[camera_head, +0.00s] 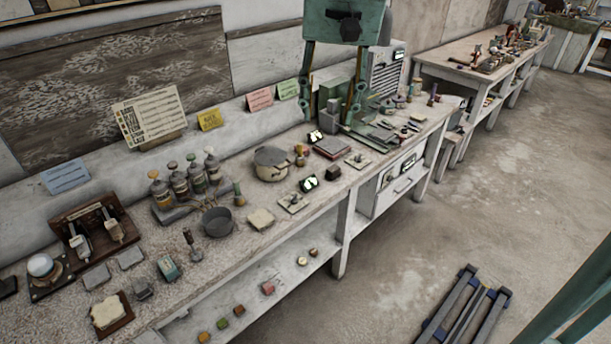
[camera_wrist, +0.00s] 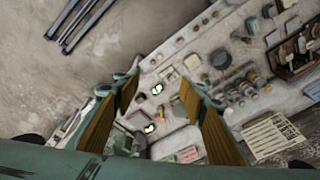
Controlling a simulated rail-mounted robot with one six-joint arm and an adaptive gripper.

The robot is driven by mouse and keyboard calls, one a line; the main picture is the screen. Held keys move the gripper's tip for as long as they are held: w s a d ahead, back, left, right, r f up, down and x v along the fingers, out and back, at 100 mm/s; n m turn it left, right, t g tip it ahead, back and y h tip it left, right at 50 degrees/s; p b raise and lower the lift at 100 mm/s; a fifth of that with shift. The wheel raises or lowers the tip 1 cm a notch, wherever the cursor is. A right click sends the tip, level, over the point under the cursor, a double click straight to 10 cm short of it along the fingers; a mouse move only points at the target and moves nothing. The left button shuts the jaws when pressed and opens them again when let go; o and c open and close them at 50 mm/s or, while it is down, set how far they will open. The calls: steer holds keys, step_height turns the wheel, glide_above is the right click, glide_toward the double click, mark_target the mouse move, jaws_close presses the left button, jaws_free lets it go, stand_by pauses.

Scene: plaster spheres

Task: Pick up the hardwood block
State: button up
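A small dark brown block (camera_head: 333,173), which looks like the hardwood block, lies on the front part of the long bench in the head view. The block is too small and blurred to place surely in the wrist view.
The long bench (camera_head: 340,196) is crowded. A lidded pot (camera_head: 271,163), a dark pan (camera_head: 217,222) and several bottles (camera_head: 184,180) stand left of the block. A dark red flat item (camera_head: 332,147) lies behind it. Several small coloured cubes (camera_head: 268,288) sit on the lower shelf.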

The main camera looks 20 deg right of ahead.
steer(key=w+d+f+m+p, duration=0.1)
steer(key=w+d+f, duration=0.1)
steer(key=w, duration=0.5)
steer(key=w+d+f+m+p, duration=0.1)
steer(key=w+d+f, duration=0.15)
steer(key=w, duration=0.35)
steer(key=m+g+p, duration=0.2)
steer(key=m+p, duration=0.4)
glide_above(334, 168)
step_height(334, 168, down, 29)
steer(key=shift+w+d, duration=0.1)
steer(key=shift+w, duration=0.05)
steer(key=shift+f+p, duration=0.55)
steer(key=shift+f, duration=3.8)
